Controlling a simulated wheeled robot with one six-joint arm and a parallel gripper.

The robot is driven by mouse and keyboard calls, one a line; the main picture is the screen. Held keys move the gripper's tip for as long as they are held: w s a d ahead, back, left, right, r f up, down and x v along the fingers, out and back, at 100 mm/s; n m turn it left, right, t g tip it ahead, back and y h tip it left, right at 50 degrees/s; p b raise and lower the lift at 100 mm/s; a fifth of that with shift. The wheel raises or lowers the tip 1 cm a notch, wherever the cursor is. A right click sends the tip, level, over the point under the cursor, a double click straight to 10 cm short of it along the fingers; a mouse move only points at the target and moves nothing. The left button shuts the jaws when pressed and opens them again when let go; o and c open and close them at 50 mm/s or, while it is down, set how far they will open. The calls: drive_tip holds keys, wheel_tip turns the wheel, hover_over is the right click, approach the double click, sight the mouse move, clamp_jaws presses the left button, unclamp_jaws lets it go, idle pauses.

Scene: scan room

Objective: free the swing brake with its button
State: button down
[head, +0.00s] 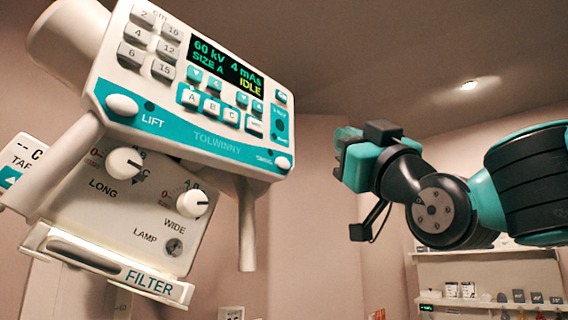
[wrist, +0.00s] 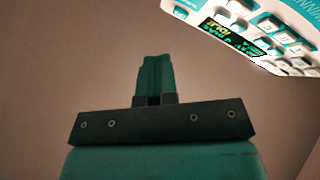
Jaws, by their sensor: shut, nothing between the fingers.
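The swing brake's button (head: 282,163) is a white round knob at the lower right corner of the tube head's control panel (head: 200,141), beside small lettering that looks like SWING. A larger white LIFT button (head: 122,105) sits at the panel's lower left. My gripper (head: 342,152) is right of the panel in the head view, apart from it and touching nothing. In the wrist view its fingers (wrist: 154,75) are together and empty. The panel shows upside down at the wrist view's upper right; the swing button does not show there.
The display (head: 226,68) reads 60 kV, 4 mAs, SIZE A, IDLE. Below hang the collimator's LONG knob (head: 124,163), WIDE knob (head: 192,203) and FILTER slot (head: 154,282). A handle (head: 247,230) hangs under the panel's right side. A shelf (head: 488,254) stands at the back right.

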sight(283, 163)
drive_tip(key=shift+a, duration=0.1)
drive_tip(key=w+a+p, duration=0.4)
drive_tip(key=w+a, duration=0.1)
drive_tip(key=a, duration=0.1)
drive_tip(key=shift+w+a, duration=0.25)
drive_tip(key=shift+a, duration=0.15)
drive_tip(key=shift+f, duration=0.1)
idle(2.0)
drive_tip(key=shift+w+a+b, duration=0.2)
drive_tip(key=shift+a+b, duration=0.1)
drive_tip(key=shift+a, duration=0.05)
drive_tip(key=shift+w+a, duration=0.25)
drive_tip(key=shift+a, duration=0.05)
idle(0.6)
drive_tip(key=shift+d+b, duration=0.1)
drive_tip(key=shift+b, duration=0.2)
drive_tip(key=shift+s+d+b, duration=0.5)
drive_tip(key=shift+d+b, duration=0.05)
drive_tip(key=shift+b, duration=0.05)
